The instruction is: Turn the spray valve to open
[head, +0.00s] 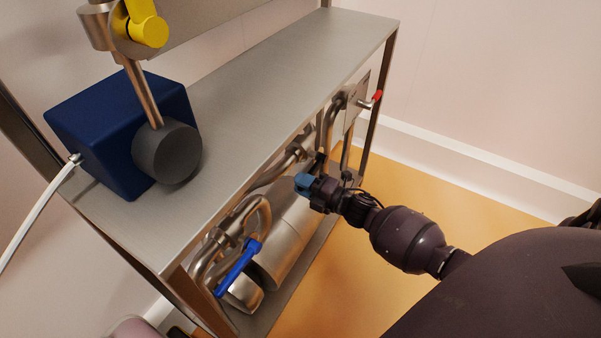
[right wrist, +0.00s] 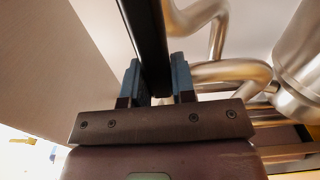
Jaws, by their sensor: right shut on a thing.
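In the right wrist view a black bar-shaped handle (right wrist: 147,40) runs down between the two blue fingers of my right gripper (right wrist: 158,82), which is shut on it. In the head view this gripper (head: 304,182) is at the front of the steel frame, below its top shelf, beside the metal pipes. Only a small dark part of the black handle (head: 321,158) shows there, just behind the fingers. Whether it is the spray valve's handle is not marked. A blue lever (head: 237,267) is on the pipes to the lower left. My left gripper is not in view.
The steel shelf (head: 270,95) overhangs the pipes. A blue box (head: 100,135) with a dark grey cylinder (head: 167,152) stands on it, below a yellow valve handle (head: 147,27). A red-tipped handle (head: 377,96) sticks out at the right. The orange floor (head: 470,205) is clear.

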